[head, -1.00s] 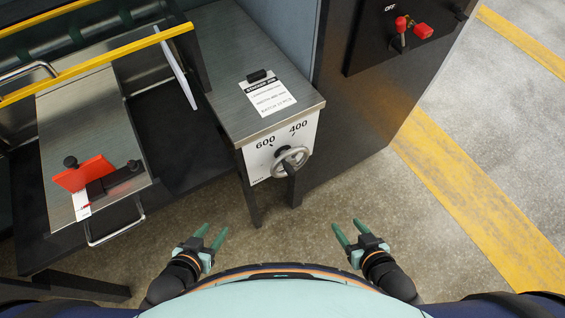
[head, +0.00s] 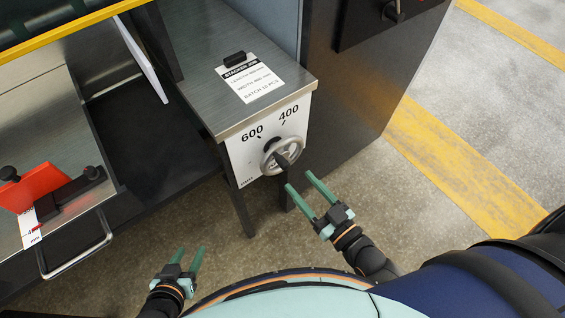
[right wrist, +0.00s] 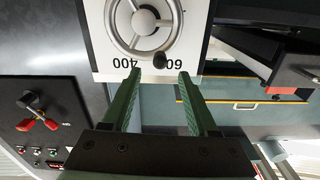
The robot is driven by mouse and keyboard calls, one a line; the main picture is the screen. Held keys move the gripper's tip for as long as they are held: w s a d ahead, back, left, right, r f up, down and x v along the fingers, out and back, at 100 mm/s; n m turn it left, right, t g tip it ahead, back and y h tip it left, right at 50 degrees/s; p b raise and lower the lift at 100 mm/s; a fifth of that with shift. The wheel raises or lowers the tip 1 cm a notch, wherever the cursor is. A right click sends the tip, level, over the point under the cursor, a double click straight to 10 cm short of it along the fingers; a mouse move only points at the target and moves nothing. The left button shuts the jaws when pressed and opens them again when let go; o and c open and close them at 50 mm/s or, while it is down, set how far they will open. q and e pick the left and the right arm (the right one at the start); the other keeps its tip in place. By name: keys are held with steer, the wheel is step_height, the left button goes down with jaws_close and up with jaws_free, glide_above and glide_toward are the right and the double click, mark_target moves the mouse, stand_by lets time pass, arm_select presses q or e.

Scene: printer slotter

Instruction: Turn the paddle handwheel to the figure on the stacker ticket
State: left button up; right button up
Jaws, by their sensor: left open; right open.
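The paddle handwheel (head: 282,156) is a grey metal wheel with a dark knob, on a white dial plate (head: 243,158) marked 600 and 400. It also shows upside down in the right wrist view (right wrist: 143,25). The stacker ticket (head: 250,81) lies on the metal top above, held by a black clip; it has printed lines, the last reading BATCH and PCS, the others too small to read surely. My right gripper (head: 305,188) is open and empty, just below and right of the wheel, apart from it. My left gripper (head: 188,254) is open and empty, low over the floor.
A tray with a red stop (head: 36,186) and a wire handle (head: 80,250) stands at the left. A yellow rail (head: 70,32) crosses the upper left. A dark cabinet with a switch panel (head: 372,22) stands right of the dial. The floor in front is open.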

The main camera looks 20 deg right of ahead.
mark_target(284, 164)
steer(key=x, duration=0.7)
steer(key=shift+w+a, duration=0.1)
steer(key=shift+w, duration=0.25)
jaws_close()
steer(key=shift+f, duration=0.1)
stand_by(1.0)
